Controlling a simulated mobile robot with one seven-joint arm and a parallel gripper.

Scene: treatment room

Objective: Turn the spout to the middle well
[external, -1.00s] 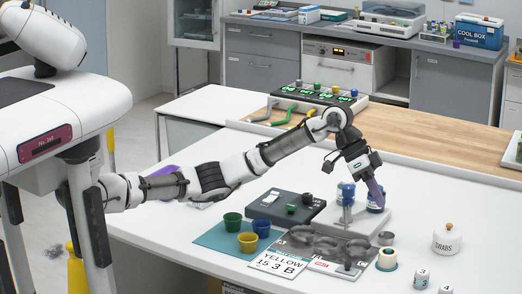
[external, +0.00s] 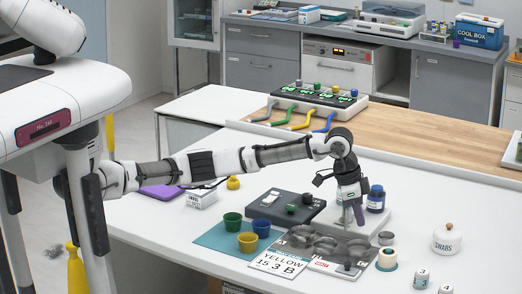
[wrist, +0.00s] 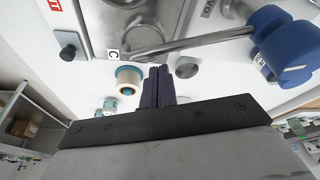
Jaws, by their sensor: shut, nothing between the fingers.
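The spout (wrist: 195,42) is a thin metal rod in the wrist view. It runs left from a blue-topped bottle (wrist: 268,22) across the edge of the grey well tray (wrist: 100,15), its tip near the label "C". My gripper (wrist: 158,72) is shut and empty, its dark fingers just below the rod in the picture; I cannot tell whether they touch it. The spout is not clear in this view.
A "YELLOW 15 3 B" card (external: 279,263) lies before the tray. Coloured cups (external: 247,243) stand on a teal mat to the left. A tape roll (external: 387,260) and a swab jar (external: 447,239) are at the right.

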